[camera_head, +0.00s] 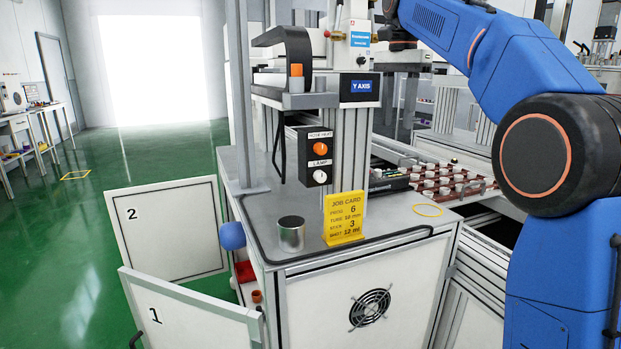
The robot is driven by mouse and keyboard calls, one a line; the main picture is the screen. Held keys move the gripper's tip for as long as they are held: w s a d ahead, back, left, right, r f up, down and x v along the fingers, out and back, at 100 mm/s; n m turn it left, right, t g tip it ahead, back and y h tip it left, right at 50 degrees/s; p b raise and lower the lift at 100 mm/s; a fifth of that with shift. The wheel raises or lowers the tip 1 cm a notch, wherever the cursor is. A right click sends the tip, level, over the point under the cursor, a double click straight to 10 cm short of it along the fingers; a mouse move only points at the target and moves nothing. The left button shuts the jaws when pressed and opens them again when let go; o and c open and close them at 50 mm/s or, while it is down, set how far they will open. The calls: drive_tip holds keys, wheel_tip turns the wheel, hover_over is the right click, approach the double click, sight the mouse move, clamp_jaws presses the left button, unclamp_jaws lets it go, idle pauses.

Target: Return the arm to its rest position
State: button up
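My blue arm (500,60) fills the right side and top right of the view. It rises from the lower right to a large black joint with an orange ring (535,152), then slants up and left. Its far end runs to the top edge near the machine's column. My gripper cannot be seen, so what it holds, if anything, is hidden.
A bench (420,222) ahead carries a metal cup (291,234), a yellow job card (343,218) and a yellow ring marking (428,210). A switch box (315,157) hangs above. Panels 1 (190,312) and 2 (165,230) stand open at left.

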drive_tip(key=s+d+f+n+t, duration=0.1)
drive_tip(key=s+d+f+n, duration=0.2)
drive_tip(key=s+f, duration=0.55)
drive_tip(key=s+d+f+n+t, duration=0.25)
drive_tip(key=s+f, duration=0.25)
drive_tip(key=s, duration=0.6)
drive_tip(key=s+d+f+n, duration=0.1)
drive_tip(key=s+f+n, duration=0.1)
drive_tip(key=s+f, duration=0.7)
drive_tip(key=s+d+f+n+t, duration=0.1)
drive_tip(key=s+f+n, duration=0.2)
drive_tip(key=s+f, duration=0.5)
wheel_tip(320, 180, down, 6)
drive_tip(key=shift+s+d+f, duration=0.15)
drive_tip(key=shift+s+d, duration=0.15)
drive_tip(key=shift+s, duration=0.1)
